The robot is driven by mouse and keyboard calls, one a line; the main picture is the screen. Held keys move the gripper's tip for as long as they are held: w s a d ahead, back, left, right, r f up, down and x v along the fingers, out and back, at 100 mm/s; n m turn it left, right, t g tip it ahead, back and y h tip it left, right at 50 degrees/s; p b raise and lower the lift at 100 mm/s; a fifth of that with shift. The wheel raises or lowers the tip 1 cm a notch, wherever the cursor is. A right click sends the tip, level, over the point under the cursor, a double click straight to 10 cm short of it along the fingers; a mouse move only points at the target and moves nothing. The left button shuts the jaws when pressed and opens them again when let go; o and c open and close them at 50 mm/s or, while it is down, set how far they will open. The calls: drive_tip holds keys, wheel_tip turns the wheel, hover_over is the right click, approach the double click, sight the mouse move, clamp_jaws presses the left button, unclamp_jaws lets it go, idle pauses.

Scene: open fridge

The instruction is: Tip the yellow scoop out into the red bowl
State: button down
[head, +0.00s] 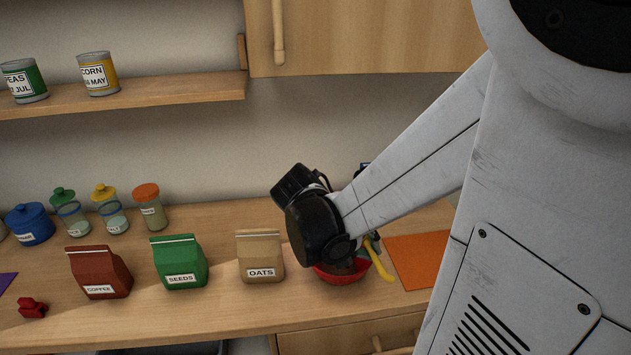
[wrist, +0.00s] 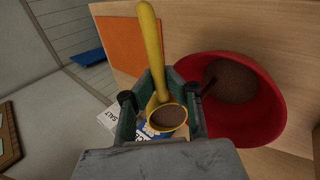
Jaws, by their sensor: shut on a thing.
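The yellow scoop (wrist: 150,45) is held between the green fingers of my gripper (wrist: 162,92), which is shut on it. Its cup holds brown grainy material, and its handle points up in the wrist view. The red bowl (wrist: 268,112) is just right of the scoop in that view, with brown material (wrist: 232,78) inside it. In the head view the red bowl (head: 343,279) sits on the counter under my black wrist, which hides much of it. The yellow scoop's handle (head: 380,262) shows at the bowl's right side, and its cup is hidden there.
An orange mat (head: 415,255) lies right of the bowl. Bags of oats (head: 261,257), seeds (head: 180,263) and coffee (head: 98,272) stand to the left. A box marked salt (wrist: 112,120) is partly hidden behind my gripper. Jars line the back, and a red object (head: 32,308) lies front left.

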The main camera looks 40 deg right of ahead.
drive_tip(key=shift+s, duration=0.1)
drive_tip(key=b, duration=0.1)
drive_tip(key=h+b, duration=0.1)
drive_tip(key=shift+w+a+g+h+b, duration=0.15)
drive_tip(key=shift+w+g+h+b, duration=0.15)
drive_tip(key=shift+w+g+b, duration=0.1)
drive_tip(key=shift+r+h, duration=0.2)
drive_tip(key=shift+h, duration=0.1)
drive_tip(key=shift+b, duration=0.3)
drive_tip(key=shift+a+f+g+h+b, duration=0.15)
drive_tip(key=shift+g+h+b, duration=0.2)
drive_tip(key=shift+b, duration=0.45)
drive_tip(key=shift+h+b, duration=0.45)
drive_tip(key=shift+b, duration=0.25)
drive_tip(key=shift+a+r+g, duration=0.1)
drive_tip(key=shift+r+g, duration=0.15)
drive_tip(key=shift+r, duration=0.05)
